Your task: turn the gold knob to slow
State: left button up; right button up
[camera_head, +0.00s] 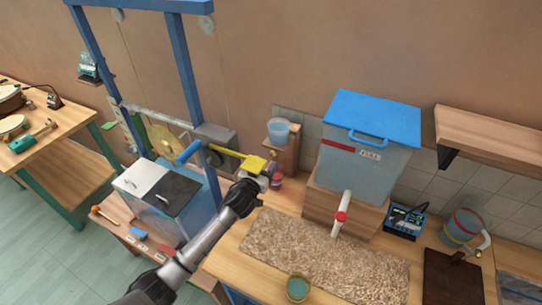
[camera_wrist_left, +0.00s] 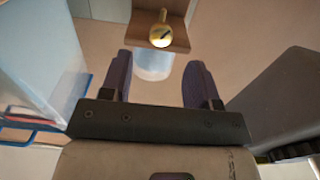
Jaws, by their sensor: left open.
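The gold knob (camera_wrist_left: 160,35) shows in the left wrist view on a small wooden box (camera_wrist_left: 172,12). It is round, with a dark mark across its face. My left gripper (camera_wrist_left: 157,85) is open, with two dark fingers spread and nothing between them. The knob lies ahead of the fingertips, roughly centred between them and apart from them. The knob is too small to make out clearly there. My right gripper is not in view.
A yellow bar with a block (camera_head: 252,163) at its end is close to my left gripper. A light-blue bucket (camera_head: 283,128) is by the wooden box. A blue-lidded tank (camera_head: 365,150) stands to the right, and a blue frame (camera_head: 186,80) to the left.

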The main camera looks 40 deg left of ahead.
aim_at(273, 153)
pick_arm(q)
jog(key=shift+x, duration=2.65)
jog(key=c, duration=0.9)
